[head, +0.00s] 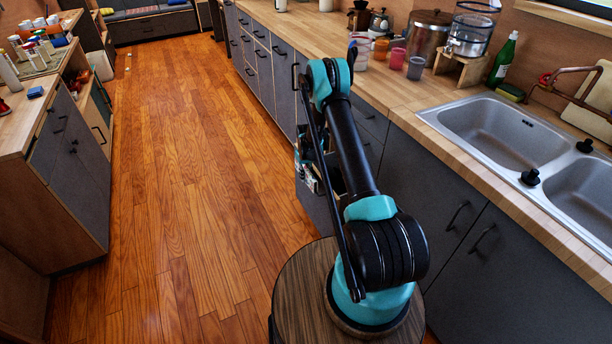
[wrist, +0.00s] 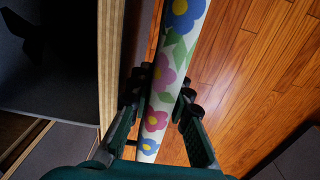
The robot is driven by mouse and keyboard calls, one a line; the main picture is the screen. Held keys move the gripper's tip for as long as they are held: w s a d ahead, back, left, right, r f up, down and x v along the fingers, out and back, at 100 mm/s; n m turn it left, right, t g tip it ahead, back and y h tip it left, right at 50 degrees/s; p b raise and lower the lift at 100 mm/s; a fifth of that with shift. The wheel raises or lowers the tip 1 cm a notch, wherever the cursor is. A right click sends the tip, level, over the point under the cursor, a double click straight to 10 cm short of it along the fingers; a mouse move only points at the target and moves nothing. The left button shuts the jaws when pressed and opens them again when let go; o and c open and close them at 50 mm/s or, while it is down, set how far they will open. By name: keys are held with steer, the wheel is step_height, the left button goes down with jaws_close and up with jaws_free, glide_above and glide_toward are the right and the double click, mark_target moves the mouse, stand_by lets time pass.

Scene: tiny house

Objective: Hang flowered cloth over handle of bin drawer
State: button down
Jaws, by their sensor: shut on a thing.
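The flowered cloth (wrist: 153,120) shows in the wrist view as a narrow white strip with blue, pink and red flowers and green leaves. My gripper (wrist: 165,92) has a finger on each side of it and is shut on it. The cloth runs from the top edge of the view down between the fingers. A pulled-out drawer (head: 317,205) stands beyond my arm in the head view, partly hidden by it. I cannot tell whether the cloth touches the drawer, and its handle is not clearly visible. My gripper is not clearly visible in the head view.
A pale wooden edge (wrist: 109,70) runs close along the left of the cloth in the wrist view. The wooden floor (head: 190,200) is clear left of my arm. The counter (head: 400,95) with a sink (head: 500,130) lies right, and another cabinet (head: 75,165) left.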

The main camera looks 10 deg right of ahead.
steer(key=shift+f, duration=1.25)
steer(key=shift+f, duration=0.35)
steer(key=shift+f, duration=1)
stand_by(0.5)
steer(key=c, duration=1.3)
jaws_free()
steer(key=shift+r, duration=3.5)
